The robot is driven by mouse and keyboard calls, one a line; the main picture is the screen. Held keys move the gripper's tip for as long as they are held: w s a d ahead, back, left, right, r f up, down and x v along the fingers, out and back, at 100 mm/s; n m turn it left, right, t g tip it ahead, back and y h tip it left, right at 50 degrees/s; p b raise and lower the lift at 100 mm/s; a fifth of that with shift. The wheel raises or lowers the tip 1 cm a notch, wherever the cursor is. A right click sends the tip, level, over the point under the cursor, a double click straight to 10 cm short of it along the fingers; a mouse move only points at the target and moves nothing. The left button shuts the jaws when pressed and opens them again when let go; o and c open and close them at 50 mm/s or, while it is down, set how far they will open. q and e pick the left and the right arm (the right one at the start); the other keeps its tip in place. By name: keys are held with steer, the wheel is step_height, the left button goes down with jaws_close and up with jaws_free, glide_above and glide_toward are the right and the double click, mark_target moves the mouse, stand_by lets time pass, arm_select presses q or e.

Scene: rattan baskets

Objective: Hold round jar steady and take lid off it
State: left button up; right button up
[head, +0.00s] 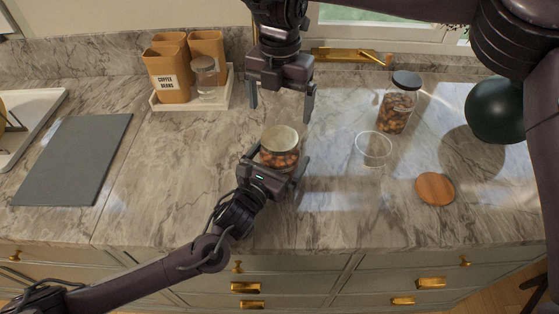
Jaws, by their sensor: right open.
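The round jar (268,156) is glass with reddish-brown contents and stands upright on the counter near the middle. Its pale round lid (281,137) sits on top. My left gripper (277,160) reaches in from the front left, with a finger on each side of the jar, and appears shut on its body. The gripper's palm hides the jar's lower front. My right gripper (281,110) points down above and behind the lid, its fingers spread wide with nothing between them.
A jar with a dark lid (398,102), a clear glass dish (373,148), a wooden disc (435,189) and a dark green round vessel (495,110) are to the right. A white tray (222,98) with tan canisters stands back left. A grey board (75,160) lies left.

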mark_target(280, 138)
arm_select(q)
steer(key=shift+w, duration=0.15)
steer(key=c, duration=0.5)
arm_select(e)
steer(key=shift+w, duration=0.15)
arm_select(q)
steer(key=c, duration=0.9)
steer(key=shift+c, duration=1.6)
arm_select(e)
steer(key=shift+m, duration=0.6)
steer(key=m, duration=0.5)
steer(key=shift+m, duration=0.3)
steer(key=m, duration=1.2)
steer(key=shift+m, duration=0.4)
steer(key=m, duration=0.6)
steer(key=shift+m, duration=0.4)
steer(key=shift+f+m, duration=0.3)
steer(key=shift+f, duration=0.2)
step_height(280, 138, down, 7)
steer(key=shift+f, duration=0.1)
